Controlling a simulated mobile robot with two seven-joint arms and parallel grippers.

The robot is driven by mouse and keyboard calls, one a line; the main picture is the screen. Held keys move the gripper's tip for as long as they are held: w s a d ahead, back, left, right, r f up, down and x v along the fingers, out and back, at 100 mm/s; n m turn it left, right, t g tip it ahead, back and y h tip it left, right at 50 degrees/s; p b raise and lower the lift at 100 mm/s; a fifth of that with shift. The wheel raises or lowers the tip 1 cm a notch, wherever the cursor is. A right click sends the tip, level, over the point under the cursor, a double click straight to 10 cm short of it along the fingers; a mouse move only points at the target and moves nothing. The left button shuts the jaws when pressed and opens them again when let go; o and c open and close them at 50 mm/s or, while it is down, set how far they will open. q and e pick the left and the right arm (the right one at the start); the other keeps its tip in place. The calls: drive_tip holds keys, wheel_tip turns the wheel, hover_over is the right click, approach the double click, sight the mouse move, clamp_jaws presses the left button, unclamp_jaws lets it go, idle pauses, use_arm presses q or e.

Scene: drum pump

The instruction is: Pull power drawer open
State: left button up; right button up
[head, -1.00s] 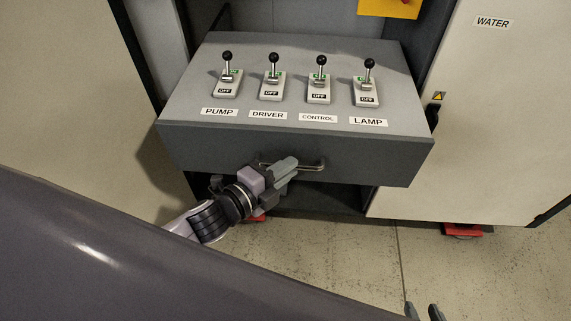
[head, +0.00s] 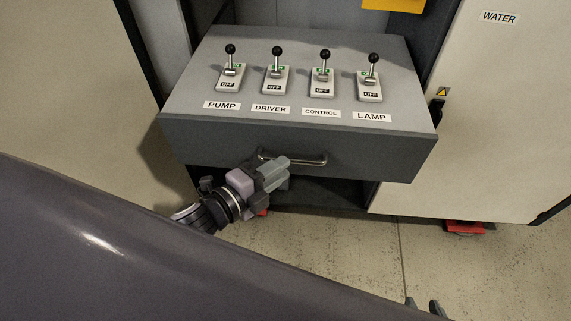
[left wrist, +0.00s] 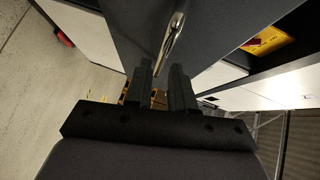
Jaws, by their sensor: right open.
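The power drawer (head: 220,141) is a grey box with a dark front, standing out from the cabinet. Its metal bar handle (head: 310,162) is on the front and also shows in the left wrist view (left wrist: 176,35). My left gripper (head: 282,167) is just in front of the handle's left part, overlapping it in the head view. In the left wrist view, its two fingers (left wrist: 162,72) are apart, with the handle just beyond the tips; I see no grip on it. My right gripper (head: 424,306) shows only its open fingertips at the bottom edge.
Several lever switches, labelled PUMP, DRIVER, CONTROL and LAMP, stand on the drawer's top (head: 300,104). A pale WATER cabinet door (head: 480,120) is on the right. Below the drawer is a dark recess (head: 335,193). Bare floor (head: 350,245) lies in front.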

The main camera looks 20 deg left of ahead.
use_arm(q)
drive_tip(key=shift+v, duration=2.1)
drive_tip(key=shift+w, duration=0.1)
drive_tip(key=s+a+f+n+g+y, duration=0.1)
drive_tip(key=s+f+n, duration=0.3)
drive_tip(key=n, duration=0.5)
drive_tip(key=s+a+f+n+g+y+p, duration=0.1)
drive_tip(key=s+f+n+g+y, duration=0.2)
drive_tip(key=f+n, duration=0.6)
drive_tip(key=shift+s+a+n+y, duration=0.35)
drive_tip(key=shift+s+n, duration=0.35)
drive_tip(key=shift+s, duration=0.4)
